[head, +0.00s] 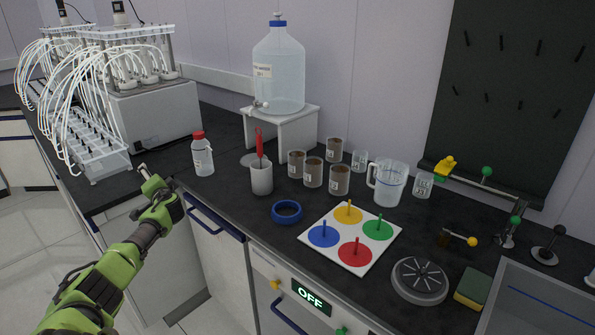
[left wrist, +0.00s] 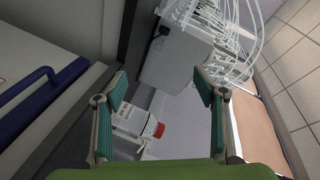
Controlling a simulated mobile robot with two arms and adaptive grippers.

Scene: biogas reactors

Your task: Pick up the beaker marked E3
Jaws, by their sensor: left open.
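Several small beakers stand on the dark bench; their labels are too small to read surely, so I cannot tell which is E3. Brown-filled ones are a back beaker (head: 335,149), a left beaker (head: 296,164), a middle beaker (head: 313,173) and a front beaker (head: 340,180). Two clear ones are a rear beaker (head: 359,161) and a right beaker (head: 423,186). My left gripper (head: 150,178) is open and empty beside the bench front edge, left of and away from the beakers. It also shows in the left wrist view (left wrist: 161,88). My right gripper is out of view.
A red-capped bottle (head: 203,158) stands nearest my left gripper. A grey cup (head: 262,179) with a red tool, a blue ring (head: 287,212), a white peg board (head: 350,238) and a clear jug (head: 388,185) surround the beakers. A carboy (head: 279,70) stands on a stand behind.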

